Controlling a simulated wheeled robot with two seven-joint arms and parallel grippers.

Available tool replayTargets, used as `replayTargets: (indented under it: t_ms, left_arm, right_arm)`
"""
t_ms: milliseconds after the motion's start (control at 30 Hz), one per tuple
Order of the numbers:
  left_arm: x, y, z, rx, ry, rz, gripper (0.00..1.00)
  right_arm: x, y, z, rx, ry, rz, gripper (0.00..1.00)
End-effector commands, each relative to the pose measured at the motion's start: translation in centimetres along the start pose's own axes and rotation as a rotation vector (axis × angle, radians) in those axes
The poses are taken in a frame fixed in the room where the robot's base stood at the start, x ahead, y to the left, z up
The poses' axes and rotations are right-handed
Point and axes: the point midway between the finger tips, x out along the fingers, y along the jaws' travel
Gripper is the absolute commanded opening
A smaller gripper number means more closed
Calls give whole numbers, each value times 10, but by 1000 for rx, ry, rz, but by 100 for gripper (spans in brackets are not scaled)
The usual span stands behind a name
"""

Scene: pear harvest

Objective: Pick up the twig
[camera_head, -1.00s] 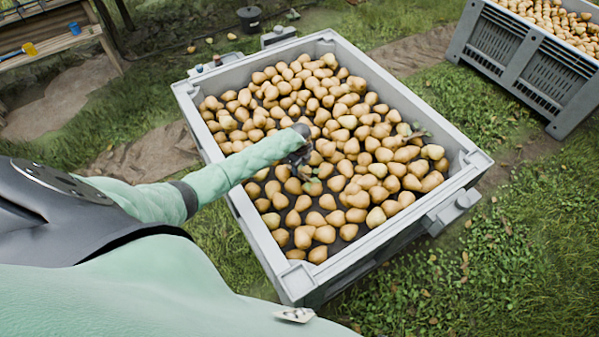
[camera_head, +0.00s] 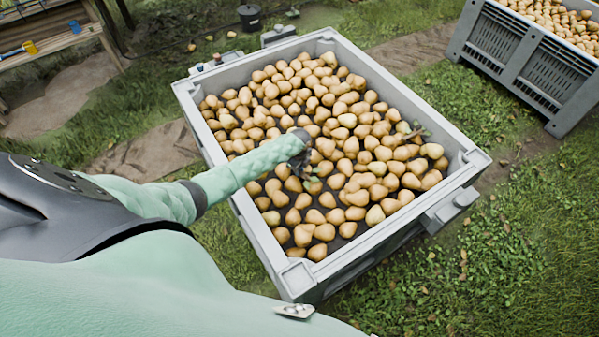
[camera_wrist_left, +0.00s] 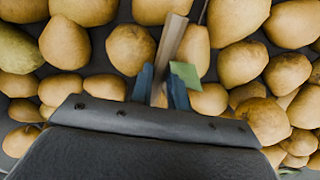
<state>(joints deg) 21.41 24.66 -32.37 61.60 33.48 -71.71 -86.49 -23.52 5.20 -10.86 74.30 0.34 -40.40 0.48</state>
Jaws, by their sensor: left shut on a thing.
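My left gripper (camera_head: 307,164) is over the pears inside the near-left half of the grey bin. In the left wrist view its two blue-grey fingers (camera_wrist_left: 161,88) are shut on a brown twig (camera_wrist_left: 171,45), which sticks out beyond the fingertips among the pears. A green leaf (camera_wrist_left: 186,74) shows beside the right finger. In the head view the hand hides most of the held twig; green leaf bits (camera_head: 313,184) show just below it. I cannot tell whether the twig touches the pears. My right gripper is not in view.
The grey bin (camera_head: 392,79) has raised walls around many yellow pears. Another leafy twig (camera_head: 415,131) lies on the pears near the right wall. A second pear bin (camera_head: 515,62) stands at upper right. A wooden bench (camera_head: 62,42) and a dark bucket (camera_head: 249,18) stand behind.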

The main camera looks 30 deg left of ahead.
Motion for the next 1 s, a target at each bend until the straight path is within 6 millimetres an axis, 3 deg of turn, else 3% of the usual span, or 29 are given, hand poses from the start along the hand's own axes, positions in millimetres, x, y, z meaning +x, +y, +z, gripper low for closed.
replayTargets:
  t_ms: [367,600,1000]
  left_arm:
    - [-6,0,1,0,-1,-1,0]
    - [-39,-1,2,2,-2,-4,0]
    - [-83,44,-61,4,0,-2,0]
  right_arm:
    - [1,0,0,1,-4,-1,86]
    - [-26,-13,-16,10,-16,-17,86]
    - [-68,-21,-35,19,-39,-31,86]
